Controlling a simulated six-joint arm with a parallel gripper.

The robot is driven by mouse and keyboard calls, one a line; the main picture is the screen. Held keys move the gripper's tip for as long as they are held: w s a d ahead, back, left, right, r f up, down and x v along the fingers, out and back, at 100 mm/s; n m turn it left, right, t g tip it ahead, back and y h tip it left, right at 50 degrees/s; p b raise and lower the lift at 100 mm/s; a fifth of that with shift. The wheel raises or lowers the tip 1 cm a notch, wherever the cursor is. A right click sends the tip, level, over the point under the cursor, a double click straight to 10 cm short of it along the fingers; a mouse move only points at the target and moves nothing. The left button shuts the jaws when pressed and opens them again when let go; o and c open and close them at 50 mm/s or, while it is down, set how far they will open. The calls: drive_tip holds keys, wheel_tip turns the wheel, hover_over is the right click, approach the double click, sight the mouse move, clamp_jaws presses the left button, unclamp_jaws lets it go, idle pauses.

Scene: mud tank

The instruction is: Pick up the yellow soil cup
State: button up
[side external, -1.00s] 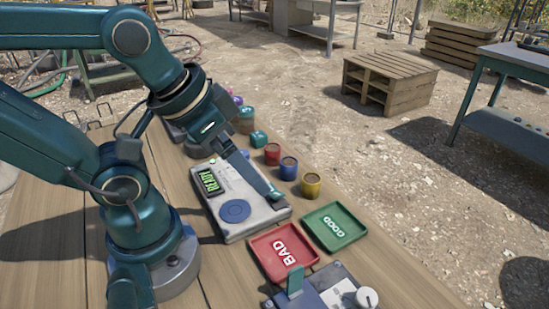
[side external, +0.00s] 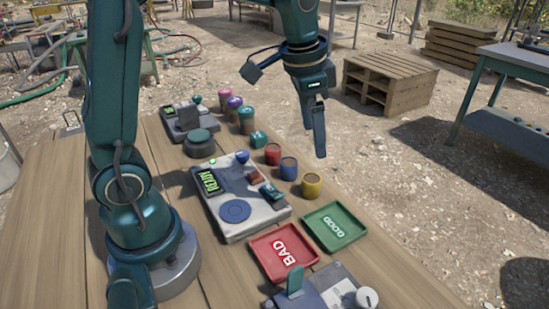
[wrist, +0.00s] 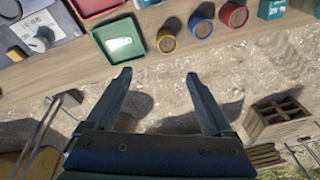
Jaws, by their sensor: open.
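The yellow soil cup (side external: 311,187) stands upright on the wooden table near its right edge, behind the green GOOD tray. Its brown top faces up. In the wrist view the yellow cup (wrist: 166,40) lies just beyond the fingertips, slightly right of the middle between them. My gripper (side external: 320,156) hangs in the air past the table's right edge, above and close to the cup in the side view. In the wrist view my gripper (wrist: 158,75) has its two fingers wide apart with nothing between them. The cup is fully visible and not touched.
A blue cup (side external: 288,168) and a red cup (side external: 272,154) stand in line behind the yellow one. The green GOOD tray (side external: 335,226) and red BAD tray (side external: 283,252) are empty. A grey READY device (side external: 240,200) sits left of the cups.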

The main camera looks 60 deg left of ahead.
drive_tip(key=g, duration=0.2)
hover_over(310, 180)
drive_tip(key=f, duration=0.6)
drive_tip(key=shift+w+d+f, duration=0.15)
drive_tip(key=shift+d+f, duration=0.05)
drive_tip(key=shift+d, duration=0.1)
drive_tip(key=shift+g, duration=0.3)
drive_tip(key=shift+s+a+f, duration=0.1)
drive_tip(key=shift+a+f, duration=0.05)
drive_tip(key=shift+f, duration=1.8)
drive_tip(key=shift+s+a+f, duration=0.1)
drive_tip(key=shift+f, duration=1.8)
clamp_jaws()
drive_tip(key=shift+r, duration=0.1)
